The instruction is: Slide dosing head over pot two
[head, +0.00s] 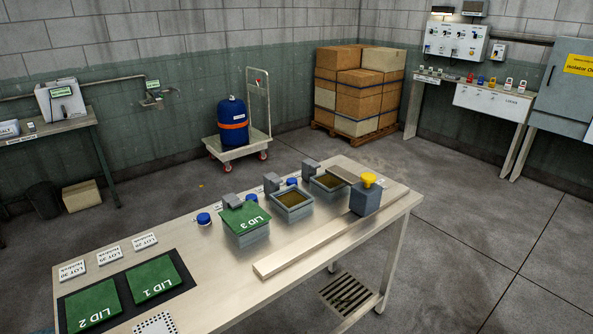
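The dosing head (364,200) is a grey-blue block with a yellow knob (369,179) on top. It sits at the right end of a long pale rail (318,238) along the table. A flat grey arm (346,174) reaches from near it towards the rightmost open pot (326,186). The middle pot (292,208), taken as pot two, is open with brown contents; no number on it is readable. The left pot (254,239) is covered by green LID 3 (245,218). The dosing head stands to the right of the middle pot. My gripper is not in view.
The steel table (225,278) carries green LID 1 (154,282) and LID 2 (93,305) on a black mat, plus white lot cards (108,254). Blue caps (204,218) and grey blocks stand behind the pots. The rail left of the dosing head is clear.

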